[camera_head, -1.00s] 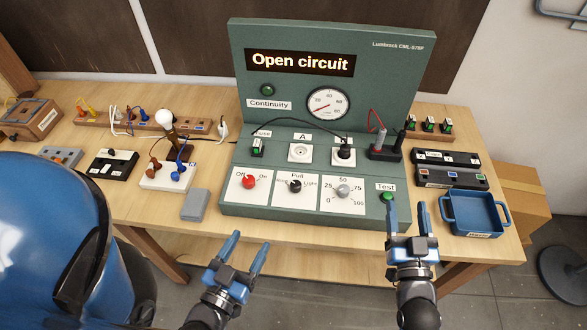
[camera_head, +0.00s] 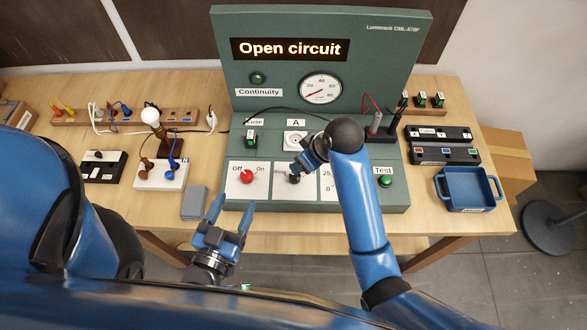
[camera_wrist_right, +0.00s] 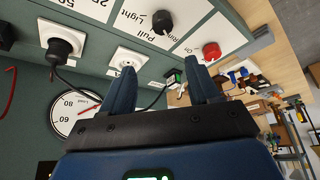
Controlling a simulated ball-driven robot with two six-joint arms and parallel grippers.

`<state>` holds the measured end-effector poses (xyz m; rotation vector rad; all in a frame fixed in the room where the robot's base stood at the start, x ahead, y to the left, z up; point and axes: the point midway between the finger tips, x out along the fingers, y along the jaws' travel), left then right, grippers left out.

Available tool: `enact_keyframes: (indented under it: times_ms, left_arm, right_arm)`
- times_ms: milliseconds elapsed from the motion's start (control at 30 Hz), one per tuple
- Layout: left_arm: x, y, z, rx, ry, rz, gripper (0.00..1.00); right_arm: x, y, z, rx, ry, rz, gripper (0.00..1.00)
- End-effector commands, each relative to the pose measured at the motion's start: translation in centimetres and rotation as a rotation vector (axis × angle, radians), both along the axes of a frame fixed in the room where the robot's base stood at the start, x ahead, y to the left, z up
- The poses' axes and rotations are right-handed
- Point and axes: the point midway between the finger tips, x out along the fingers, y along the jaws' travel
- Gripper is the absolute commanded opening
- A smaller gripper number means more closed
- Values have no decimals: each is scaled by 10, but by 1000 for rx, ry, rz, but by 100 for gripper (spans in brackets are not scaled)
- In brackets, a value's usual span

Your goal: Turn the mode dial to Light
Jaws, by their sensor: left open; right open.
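The mode dial (camera_head: 294,178) is a black knob on a white plate marked Pull and Light, between the red Off/On knob (camera_head: 247,176) and the 0–100 dial plate. It also shows in the right wrist view (camera_wrist_right: 162,21), ahead of the fingers. My right gripper (camera_head: 298,168) hovers over the panel at the mode dial, partly hiding it. In the right wrist view its fingers (camera_wrist_right: 158,88) are apart with nothing between them. My left gripper (camera_head: 230,214) is open and empty in front of the panel's left part. The display (camera_head: 290,49) reads "Open circuit".
My right forearm covers most of the 0–100 dial. The green Test button (camera_head: 385,181) is right of it. A grey block (camera_head: 194,203) and the lamp's white base (camera_head: 161,174) stand left of the panel. A blue tray (camera_head: 467,189) stands at the right.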

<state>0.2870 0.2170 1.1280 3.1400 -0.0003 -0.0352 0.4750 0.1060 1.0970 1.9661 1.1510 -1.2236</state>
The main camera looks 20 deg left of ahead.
Motion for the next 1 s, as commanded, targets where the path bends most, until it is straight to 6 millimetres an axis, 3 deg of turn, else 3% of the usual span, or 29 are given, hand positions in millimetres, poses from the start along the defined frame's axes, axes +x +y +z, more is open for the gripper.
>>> enact_keyframes:
  times_ms: [267,733,1000]
  left_arm:
    - [0,0,3,0,0,0,66]
    - [0,0,18,0,0,0,66]
    - [0,0,21,0,0,0,66]
  right_arm:
    - [-9,-4,-15,-52,44,40,61]
    - [3,19,-79,-50,43,38,61]
    - [7,27,-101,-49,40,37,61]
